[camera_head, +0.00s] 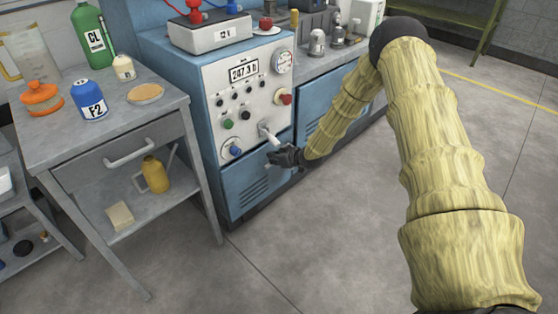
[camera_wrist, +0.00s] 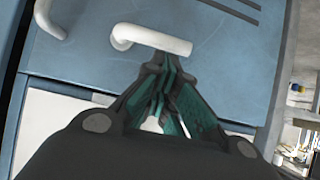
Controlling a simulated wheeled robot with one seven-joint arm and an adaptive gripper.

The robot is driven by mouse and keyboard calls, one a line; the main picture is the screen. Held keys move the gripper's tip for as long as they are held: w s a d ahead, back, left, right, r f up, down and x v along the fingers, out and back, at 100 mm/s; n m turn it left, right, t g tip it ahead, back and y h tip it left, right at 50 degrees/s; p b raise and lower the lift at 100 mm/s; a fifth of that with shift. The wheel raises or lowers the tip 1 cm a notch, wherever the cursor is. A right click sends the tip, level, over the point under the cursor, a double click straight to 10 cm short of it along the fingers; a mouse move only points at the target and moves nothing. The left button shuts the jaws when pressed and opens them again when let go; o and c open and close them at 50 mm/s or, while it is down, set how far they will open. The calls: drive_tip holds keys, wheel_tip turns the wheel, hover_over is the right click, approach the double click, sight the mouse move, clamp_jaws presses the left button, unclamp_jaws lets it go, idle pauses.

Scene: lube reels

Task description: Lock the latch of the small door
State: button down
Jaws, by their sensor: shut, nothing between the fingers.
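The small blue door (camera_head: 258,183) is the lower front of the blue cabinet, under the control panel, and looks closed. It also fills the upper part of the wrist view (camera_wrist: 195,85). The latch is a white bent lever (camera_head: 270,136) near the door's top edge; in the wrist view the lever (camera_wrist: 155,39) lies roughly crosswise. My gripper (camera_head: 271,158) is shut and empty just below the lever. In the wrist view its dark and green fingers (camera_wrist: 160,62) end right at the lever's edge. I cannot tell whether they touch it.
A grey side table (camera_head: 75,132) with a drawer handle (camera_head: 128,152) and bottles stands left of the cabinet. The grey control panel (camera_head: 245,92) has knobs just above the door. Another blue door (camera_head: 320,122) is behind my arm. The front floor (camera_head: 300,245) is clear.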

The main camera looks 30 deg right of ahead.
drive_tip(key=shift+w+a+f, duration=0.15)
drive_tip(key=shift+w+f, duration=0.15)
drive_tip(key=shift+w, duration=0.1)
